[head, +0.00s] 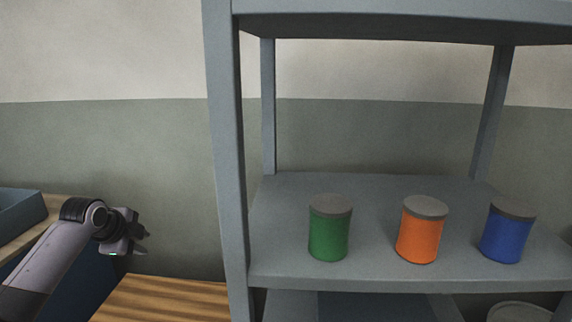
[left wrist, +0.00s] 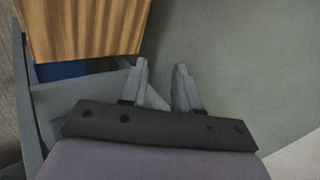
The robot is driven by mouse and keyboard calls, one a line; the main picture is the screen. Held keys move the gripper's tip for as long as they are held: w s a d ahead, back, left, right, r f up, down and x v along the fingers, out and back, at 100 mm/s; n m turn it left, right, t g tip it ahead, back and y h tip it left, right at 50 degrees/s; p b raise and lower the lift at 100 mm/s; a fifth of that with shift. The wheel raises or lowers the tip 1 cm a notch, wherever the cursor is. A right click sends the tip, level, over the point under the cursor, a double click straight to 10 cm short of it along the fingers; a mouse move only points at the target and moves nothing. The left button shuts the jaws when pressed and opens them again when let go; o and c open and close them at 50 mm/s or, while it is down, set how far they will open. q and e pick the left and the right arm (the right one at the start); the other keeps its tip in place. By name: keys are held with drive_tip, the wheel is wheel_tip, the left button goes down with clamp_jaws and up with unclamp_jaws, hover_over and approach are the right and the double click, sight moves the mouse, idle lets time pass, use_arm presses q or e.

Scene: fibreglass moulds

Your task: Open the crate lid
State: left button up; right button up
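I cannot make out a crate lid in either view. A blue-grey open-topped box or tray (head: 20,212) shows in part at the left edge of the head view, on a wooden top; I cannot tell if it is the crate. My left gripper (head: 143,241) is to the right of that box, left of the grey shelf, and touches nothing. In the left wrist view its two fingers (left wrist: 161,85) stand apart with nothing between them. My right gripper is in neither view.
A grey shelf unit (head: 228,160) fills the right side. On its middle board stand a green can (head: 328,234), an orange can (head: 419,236) and a blue can (head: 503,238), all grey-lidded. A wooden top (head: 165,300) lies low, left of the shelf.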

use_arm(q)
drive_tip(key=s+d+f+n, duration=0.2)
drive_tip(key=s+d+f, duration=0.25)
drive_tip(key=f, duration=0.25)
drive_tip(key=s+d+f+n+h, duration=0.1)
drive_tip(key=s+d+f+n, duration=0.15)
drive_tip(key=s+f, duration=0.35)
drive_tip(key=s+d+f+n, duration=0.1)
drive_tip(key=s+d+f, duration=0.3)
drive_tip(key=f, duration=0.3)
drive_tip(key=s+d+f+n+t, duration=0.1)
drive_tip(key=s+n, duration=0.3)
drive_tip(key=s, duration=0.7)
drive_tip(key=s+d+f+n+t+p, duration=0.1)
drive_tip(key=s+n, duration=0.4)
drive_tip(key=s, duration=0.6)
wheel_tip(320, 180, down, 2)
drive_tip(key=shift+s+d+f, duration=0.1)
drive_tip(key=shift+s+d, duration=0.3)
drive_tip(key=shift+d, duration=0.2)
drive_tip(key=shift+o, duration=0.3)
drive_tip(key=shift+s+r+n, duration=0.2)
drive_tip(key=shift+s+n, duration=0.05)
drive_tip(key=shift+s, duration=0.1)
drive_tip(key=shift+f, duration=0.1)
